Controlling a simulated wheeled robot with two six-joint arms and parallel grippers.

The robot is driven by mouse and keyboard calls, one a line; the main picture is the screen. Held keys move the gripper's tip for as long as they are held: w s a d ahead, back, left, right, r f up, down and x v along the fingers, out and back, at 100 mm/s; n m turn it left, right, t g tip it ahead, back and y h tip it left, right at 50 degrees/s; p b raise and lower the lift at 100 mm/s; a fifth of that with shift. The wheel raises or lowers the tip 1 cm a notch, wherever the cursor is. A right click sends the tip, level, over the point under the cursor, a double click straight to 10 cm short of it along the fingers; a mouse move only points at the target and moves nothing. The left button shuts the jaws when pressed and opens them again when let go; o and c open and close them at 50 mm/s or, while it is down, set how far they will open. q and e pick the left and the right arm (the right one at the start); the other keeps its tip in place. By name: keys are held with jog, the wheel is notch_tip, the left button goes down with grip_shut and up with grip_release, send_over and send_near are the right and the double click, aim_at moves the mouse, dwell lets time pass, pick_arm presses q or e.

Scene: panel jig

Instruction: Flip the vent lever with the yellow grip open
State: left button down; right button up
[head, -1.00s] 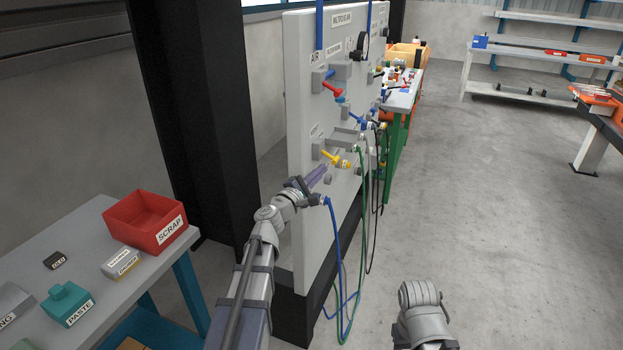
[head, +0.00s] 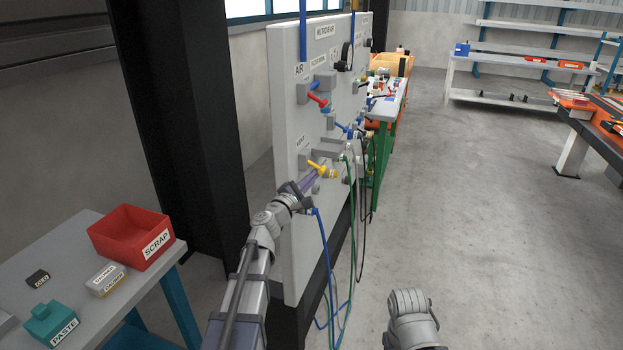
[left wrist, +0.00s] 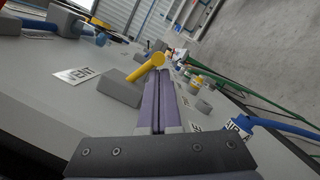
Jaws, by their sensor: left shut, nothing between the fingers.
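The vent lever with the yellow grip (head: 318,166) sits on the lower part of the panel (head: 283,220). In the left wrist view the yellow grip (left wrist: 148,67) rises slantwise from a grey block beside the VENT label (left wrist: 76,76). My left gripper (head: 316,176) is shut and empty, its purple fingers just below the yellow grip. In the left wrist view the fingertips (left wrist: 160,76) are close beside the grip's end; I cannot tell whether they touch it. My right arm shows at the bottom of the head view, but its gripper fingers are out of view.
A red lever (head: 318,99) is higher on the panel. Blue, green and black hoses hang from fittings near my left gripper. A table with a red SCRAP bin (head: 130,238) stands at left. The floor on the right (head: 460,200) is open.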

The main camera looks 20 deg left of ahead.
aim_at(318, 168)
pick_arm(q)
jog(key=shift+d+n, duration=0.1)
jog(key=shift+n, duration=0.2)
jog(key=r+n, duration=0.1)
jog(key=n, duration=0.1)
jog(key=d+r+n+t+y, duration=0.1)
jog(key=n, duration=0.2)
jog(key=r+n+y+p, duration=0.1)
jog(key=n, duration=0.2)
jog(key=shift+d, duration=0.3)
pick_arm(e)
jog(key=shift+d+r, duration=0.25)
jog(key=shift+r, duration=0.25)
pick_arm(q)
jog(key=shift+r, duration=0.3)
pick_arm(e)
jog(key=shift+r, duration=0.25)
